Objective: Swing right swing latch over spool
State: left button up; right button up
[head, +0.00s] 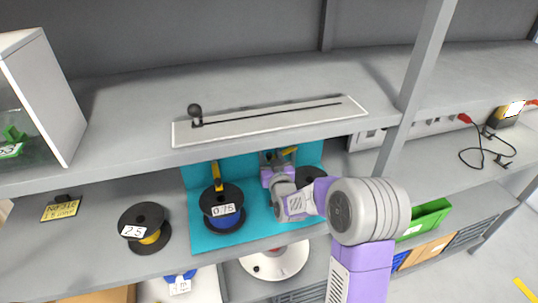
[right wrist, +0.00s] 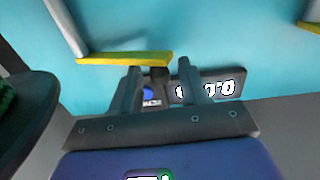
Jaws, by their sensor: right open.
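The right swing latch is a yellow bar (head: 289,150) in front of the teal panel, at the right. In the right wrist view the yellow bar (right wrist: 115,58) reaches in from a grey post at the left, with its free end by my fingertips. My right gripper (head: 277,158) is open at this latch; its two fingers also show in the right wrist view (right wrist: 158,68), one on each side of the bar's end. I cannot tell if they touch it. The right spool (head: 312,172) is mostly hidden behind my arm. My left gripper is not in view.
A black spool marked 0.75 (head: 222,208) with blue wire sits on the teal panel (head: 205,245), beneath another yellow latch (head: 216,176). A spool marked 2.5 (head: 144,228) stands left on the shelf. An upper shelf with a slotted white plate (head: 270,121) overhangs.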

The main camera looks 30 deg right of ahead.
jog(key=shift+w+d, duration=0.2)
jog(key=shift+w, duration=0.4)
grip_shut()
